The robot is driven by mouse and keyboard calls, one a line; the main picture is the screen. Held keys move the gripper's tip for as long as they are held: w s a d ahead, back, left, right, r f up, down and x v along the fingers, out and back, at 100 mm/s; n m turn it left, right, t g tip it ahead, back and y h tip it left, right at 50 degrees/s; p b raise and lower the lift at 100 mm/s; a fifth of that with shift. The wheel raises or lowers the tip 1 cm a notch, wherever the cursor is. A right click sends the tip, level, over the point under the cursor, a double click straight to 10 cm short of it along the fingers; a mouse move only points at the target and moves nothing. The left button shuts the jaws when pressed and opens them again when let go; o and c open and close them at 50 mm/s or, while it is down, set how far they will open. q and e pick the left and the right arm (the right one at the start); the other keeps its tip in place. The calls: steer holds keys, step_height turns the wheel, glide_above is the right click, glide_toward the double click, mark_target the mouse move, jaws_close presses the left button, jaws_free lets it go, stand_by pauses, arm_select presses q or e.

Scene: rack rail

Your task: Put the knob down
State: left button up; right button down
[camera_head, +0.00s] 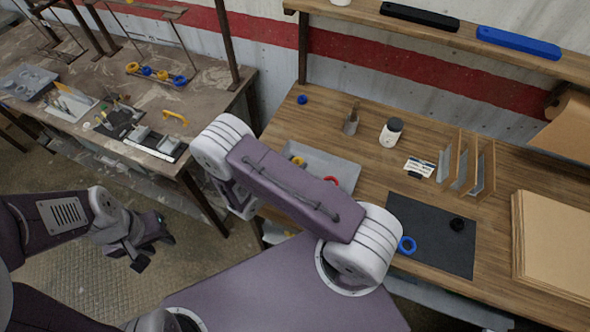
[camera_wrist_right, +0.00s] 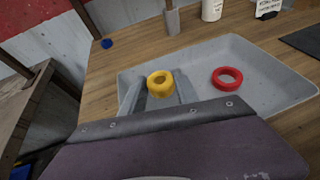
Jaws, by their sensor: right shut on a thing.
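My right gripper (camera_wrist_right: 160,92) is shut on a yellow ring-shaped knob (camera_wrist_right: 160,83), seen between its two grey fingers in the right wrist view. The knob is over the left part of a grey tray (camera_wrist_right: 285,72); I cannot tell whether it touches the tray floor. In the head view my right arm hides most of the gripper, and only a bit of the yellow knob (camera_head: 298,160) shows. A red ring (camera_wrist_right: 227,77) lies in the tray to the right of the knob. My left gripper (camera_head: 152,251) is empty, fingers apart, over the floor.
A blue knob (camera_head: 302,100) lies on the wooden bench behind the tray. A white jar (camera_head: 391,132) and a grey holder (camera_head: 351,121) stand further back. A dark mat (camera_head: 430,231) bears a blue ring (camera_head: 407,244) and a black knob (camera_head: 457,225). Wooden rack uprights (camera_head: 472,165) stand right.

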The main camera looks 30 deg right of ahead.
step_height(320, 180, down, 4)
steer(key=shift+r, duration=0.2)
steer(key=shift+f, duration=0.2)
steer(key=shift+f, duration=0.1)
steer(key=shift+f, duration=0.15)
steer(key=c, duration=0.9)
jaws_free()
steer(key=shift+s, duration=0.15)
steer(key=shift+f, duration=0.1)
